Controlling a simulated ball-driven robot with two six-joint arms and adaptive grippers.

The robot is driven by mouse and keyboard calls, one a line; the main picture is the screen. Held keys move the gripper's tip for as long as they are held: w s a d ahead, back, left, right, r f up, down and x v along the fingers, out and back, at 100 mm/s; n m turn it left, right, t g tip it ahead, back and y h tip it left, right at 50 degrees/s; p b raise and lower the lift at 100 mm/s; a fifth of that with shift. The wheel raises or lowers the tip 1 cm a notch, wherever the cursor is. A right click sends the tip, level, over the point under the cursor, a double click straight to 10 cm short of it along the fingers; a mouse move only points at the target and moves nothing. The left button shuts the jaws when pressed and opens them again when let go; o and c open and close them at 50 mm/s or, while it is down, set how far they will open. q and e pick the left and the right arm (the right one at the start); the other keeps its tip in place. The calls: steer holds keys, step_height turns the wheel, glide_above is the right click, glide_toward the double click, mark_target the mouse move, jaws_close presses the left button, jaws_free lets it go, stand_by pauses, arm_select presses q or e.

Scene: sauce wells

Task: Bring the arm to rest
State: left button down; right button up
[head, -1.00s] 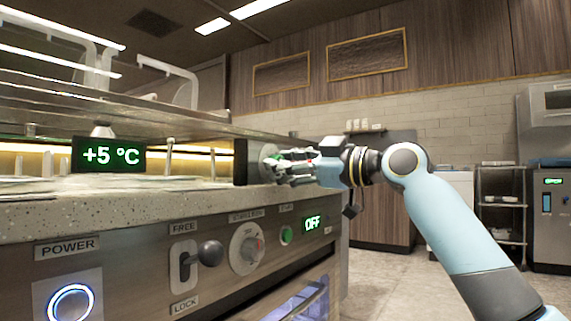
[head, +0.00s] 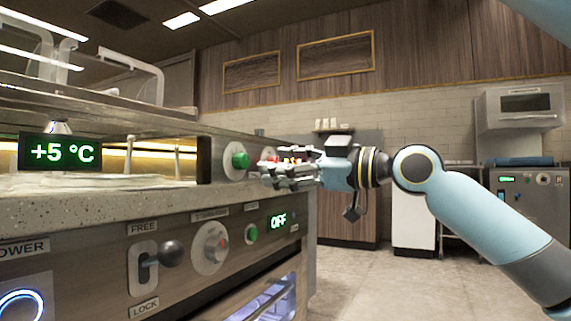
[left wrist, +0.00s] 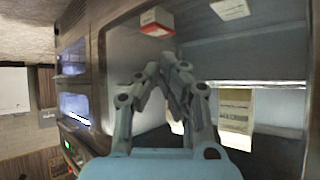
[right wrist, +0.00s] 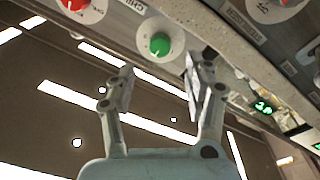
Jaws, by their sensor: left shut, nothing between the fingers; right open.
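My right arm reaches in from the right in the head view. Its gripper (head: 268,174) is open and empty, just right of a green button (head: 238,160) on the counter's end box. A gap seems to separate them. In the right wrist view the open fingers (right wrist: 160,72) point at the panel, with the green button (right wrist: 160,44) seen between and beyond the tips. My left gripper (left wrist: 166,66) shows only in the left wrist view, shut and empty, in front of a pale interior with shelves.
A +5 °C display (head: 62,152) stands on top. Floor (head: 345,284) to the right is clear. A red-and-white box (left wrist: 157,20) shows in the left wrist view.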

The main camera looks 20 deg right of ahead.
steer(key=shift+s+d, duration=0.15)
steer(key=shift+s, duration=0.15)
stand_by(0.4)
